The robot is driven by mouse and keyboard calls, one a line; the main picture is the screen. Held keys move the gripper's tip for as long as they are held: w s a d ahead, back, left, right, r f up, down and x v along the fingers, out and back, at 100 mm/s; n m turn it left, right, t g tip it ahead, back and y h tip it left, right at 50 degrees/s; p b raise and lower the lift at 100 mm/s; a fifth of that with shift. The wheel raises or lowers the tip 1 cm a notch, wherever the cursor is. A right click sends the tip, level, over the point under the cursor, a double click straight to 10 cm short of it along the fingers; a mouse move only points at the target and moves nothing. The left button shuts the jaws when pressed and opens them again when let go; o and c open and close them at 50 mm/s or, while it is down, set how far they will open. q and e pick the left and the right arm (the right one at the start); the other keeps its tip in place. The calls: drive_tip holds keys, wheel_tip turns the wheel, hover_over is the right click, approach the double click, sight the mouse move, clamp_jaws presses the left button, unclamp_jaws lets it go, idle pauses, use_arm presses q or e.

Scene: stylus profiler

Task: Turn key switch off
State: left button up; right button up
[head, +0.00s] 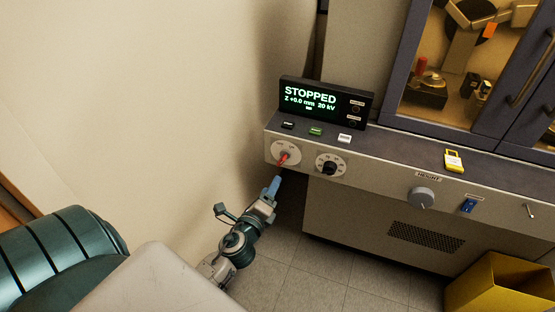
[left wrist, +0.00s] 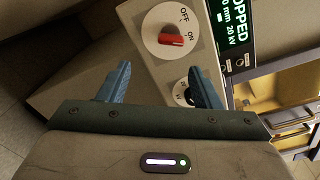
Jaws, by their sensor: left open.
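The key switch is a red handle (head: 283,158) on a round pale plate (head: 290,147) at the left end of the console front. In the left wrist view the red handle (left wrist: 171,40) lies across the plate (left wrist: 160,22), marked OFF and ON, with its right end nearer ON. My left gripper (head: 275,184) is just below and in front of the switch. In the left wrist view its blue fingers (left wrist: 160,82) are apart, with nothing between them, and the handle shows beyond them. My right gripper is in neither view.
A black dial (head: 330,166) sits just right of the switch. A display (head: 325,101) reading STOPPED stands above, behind several small buttons. A grey knob (head: 421,198), a blue switch (head: 469,206) and a yellow bin (head: 490,286) are farther right. A bare wall is at left.

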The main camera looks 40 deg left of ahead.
sight(283, 162)
use_arm(q)
drive_tip(key=x, duration=0.3)
drive_tip(key=r+p+x, duration=0.1)
drive_tip(key=x, duration=0.3)
drive_tip(key=p+x, duration=0.1)
drive_tip(key=x, duration=0.2)
drive_tip(key=shift+w+r, duration=0.35)
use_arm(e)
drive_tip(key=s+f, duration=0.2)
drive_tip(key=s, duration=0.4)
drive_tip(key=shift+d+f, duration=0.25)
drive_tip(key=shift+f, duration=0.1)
use_arm(q)
drive_tip(key=shift+c, duration=0.5)
drive_tip(key=c, duration=0.9)
